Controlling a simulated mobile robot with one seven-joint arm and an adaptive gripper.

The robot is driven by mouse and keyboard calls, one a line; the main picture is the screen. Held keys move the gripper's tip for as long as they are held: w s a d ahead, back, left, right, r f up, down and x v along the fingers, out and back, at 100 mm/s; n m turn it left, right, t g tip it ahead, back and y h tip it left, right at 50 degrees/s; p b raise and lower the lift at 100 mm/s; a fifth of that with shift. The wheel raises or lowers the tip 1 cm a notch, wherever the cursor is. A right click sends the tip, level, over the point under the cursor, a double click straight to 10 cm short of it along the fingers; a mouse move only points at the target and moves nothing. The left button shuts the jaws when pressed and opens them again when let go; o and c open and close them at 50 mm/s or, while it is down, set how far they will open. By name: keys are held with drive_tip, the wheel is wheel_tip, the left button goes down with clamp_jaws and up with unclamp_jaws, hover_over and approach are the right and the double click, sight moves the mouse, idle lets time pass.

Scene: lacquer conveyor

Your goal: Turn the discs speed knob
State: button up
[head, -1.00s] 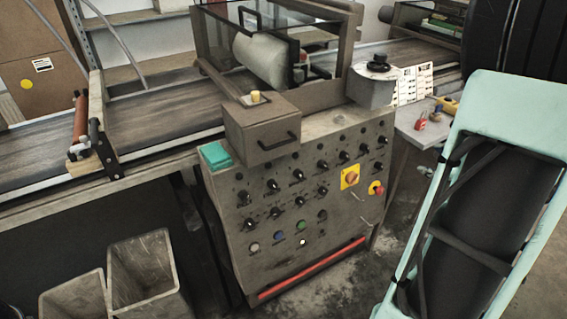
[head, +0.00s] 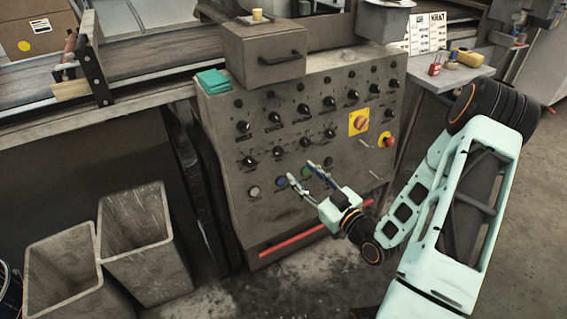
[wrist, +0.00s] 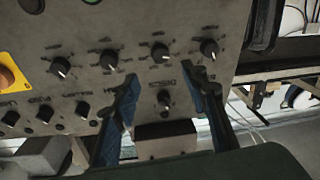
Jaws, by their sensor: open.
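The grey control panel (head: 225,185) carries rows of black knobs. The knob that seems to be the discs speed knob (head: 274,117) is second from the left in a long row; its small label reads like "DISCS". This knob also shows in the wrist view (wrist: 165,100), where the label is upside down. My gripper (head: 302,171) is open and empty, in front of the lower panel, below that knob in the head view. In the wrist view its blue fingers (wrist: 158,75) lie on either side of the knob in the picture. The gap to the panel cannot be judged.
A box with a handle (head: 265,55) and a teal block (head: 213,81) sit on the panel top. A red stop button (head: 389,140) is at the panel's right. Two grey bins (head: 140,215) (head: 62,250) stand at left. A side table (head: 455,75) stands right.

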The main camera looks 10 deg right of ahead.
sight(280, 153)
drive_tip(key=b+x, duration=0.1)
drive_tip(key=x, duration=0.8)
drive_tip(key=shift+w+a, duration=0.2)
drive_tip(key=shift+w, duration=0.05)
clamp_jaws()
